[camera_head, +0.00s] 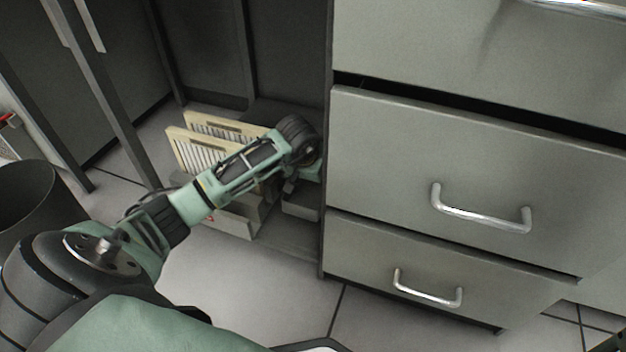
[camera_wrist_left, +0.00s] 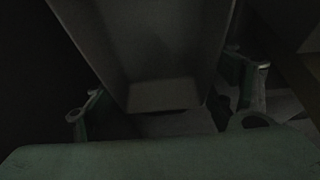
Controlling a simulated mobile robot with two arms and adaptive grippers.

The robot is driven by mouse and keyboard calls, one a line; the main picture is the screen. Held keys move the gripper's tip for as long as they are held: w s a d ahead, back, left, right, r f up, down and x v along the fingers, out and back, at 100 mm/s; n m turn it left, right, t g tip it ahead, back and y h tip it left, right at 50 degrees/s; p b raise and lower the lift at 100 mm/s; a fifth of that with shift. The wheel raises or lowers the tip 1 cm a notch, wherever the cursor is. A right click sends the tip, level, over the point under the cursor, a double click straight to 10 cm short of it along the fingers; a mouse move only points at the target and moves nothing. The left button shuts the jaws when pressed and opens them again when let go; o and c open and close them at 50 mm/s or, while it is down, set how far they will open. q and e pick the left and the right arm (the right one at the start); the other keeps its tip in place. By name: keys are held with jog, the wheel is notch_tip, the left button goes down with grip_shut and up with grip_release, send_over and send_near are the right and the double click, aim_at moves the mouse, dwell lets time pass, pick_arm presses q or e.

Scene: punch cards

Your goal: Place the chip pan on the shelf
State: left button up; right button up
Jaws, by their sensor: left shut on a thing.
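The chip pan (camera_wrist_left: 150,50) is a dark grey, tapered tray between my left gripper's fingers (camera_wrist_left: 170,112) in the left wrist view, which is very dark. In the head view, my left gripper (camera_head: 295,180) reaches into the low cabinet recess left of the drawers and is mostly hidden by its own wrist. A grey box-like part (camera_head: 301,208) shows just below it and appears to be the pan. Grey shelf surface (camera_head: 288,236) shows below it. I cannot tell whether the pan touches the shelf. My right gripper is out of view.
Cream slotted panels (camera_head: 188,153) stand beside my forearm, close on its left. The grey drawer cabinet (camera_head: 420,150) with metal handles borders the recess on the right. A dark bin (camera_head: 28,192) stands at the far left. The tiled floor (camera_head: 255,295) in front is clear.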

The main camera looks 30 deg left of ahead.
aim_at(309, 197)
pick_arm(q)
jog(key=shift+f, duration=0.1)
jog(key=o, duration=1.4)
jog(key=shift+c, duration=0.2)
jog(key=shift+r, duration=0.25)
jog(key=p+v, duration=0.7)
jog(key=v, duration=0.4)
jog(key=shift+s+r, duration=0.2)
jog(key=shift+r, duration=0.15)
